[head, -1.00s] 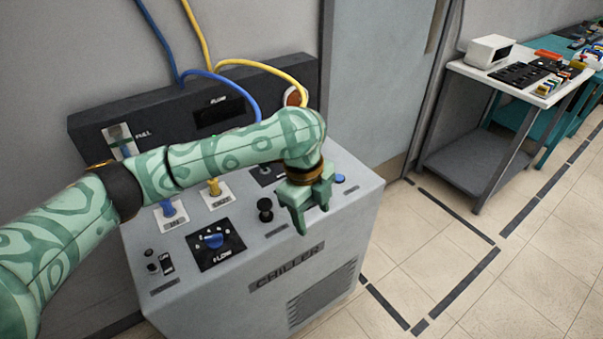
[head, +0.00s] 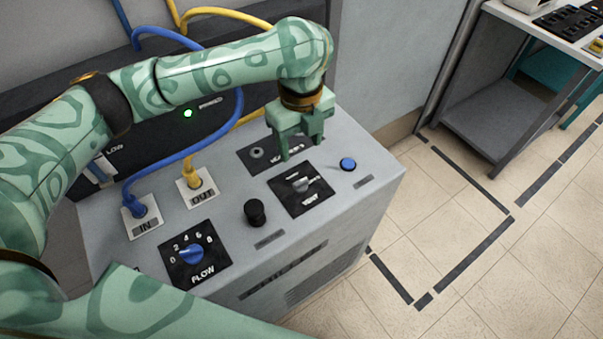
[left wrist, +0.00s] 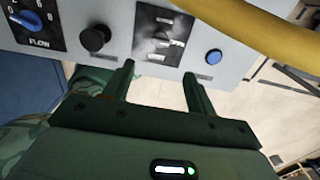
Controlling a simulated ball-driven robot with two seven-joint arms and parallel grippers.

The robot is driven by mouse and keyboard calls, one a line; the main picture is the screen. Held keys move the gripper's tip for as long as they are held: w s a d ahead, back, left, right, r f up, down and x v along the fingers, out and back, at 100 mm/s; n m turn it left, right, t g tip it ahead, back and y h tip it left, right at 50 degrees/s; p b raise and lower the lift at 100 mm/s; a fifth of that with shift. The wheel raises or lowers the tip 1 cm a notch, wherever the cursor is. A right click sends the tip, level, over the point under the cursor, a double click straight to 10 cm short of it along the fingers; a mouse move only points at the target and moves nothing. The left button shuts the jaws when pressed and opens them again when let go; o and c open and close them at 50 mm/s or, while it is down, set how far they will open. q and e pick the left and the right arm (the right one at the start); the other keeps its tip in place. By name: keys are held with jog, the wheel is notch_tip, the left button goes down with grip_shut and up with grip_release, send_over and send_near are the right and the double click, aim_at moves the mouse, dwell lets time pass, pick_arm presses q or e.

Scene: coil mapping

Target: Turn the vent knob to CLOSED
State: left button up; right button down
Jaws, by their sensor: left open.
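The vent knob (head: 301,184) is a small grey knob on a black square plate marked VENT, on the top of the grey chiller. The lettering around it is too small to read, so I cannot tell its setting. It also shows, blurred, in the left wrist view (left wrist: 160,39). My left gripper (head: 300,151) is open and empty, its fingers pointing down just behind the plate in the head view. In the left wrist view the two fingertips (left wrist: 159,72) are spread apart, with the knob beyond them. I see no contact with the knob. My right gripper is out of view.
A black knob (head: 255,212) stands left of the vent plate and a blue button (head: 348,164) right of it. The blue FLOW knob (head: 191,253) is nearer. A blue hose (head: 239,110) and a yellow hose (head: 249,118) arch behind my left arm.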

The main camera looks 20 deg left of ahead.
aim_at(301, 181)
pick_arm(q)
notch_tip(301, 181, down, 12)
jog(key=b, duration=0.5)
jog(key=shift+w+f+b, duration=0.15)
jog(key=shift+b, duration=0.25)
jog(key=c, duration=1)
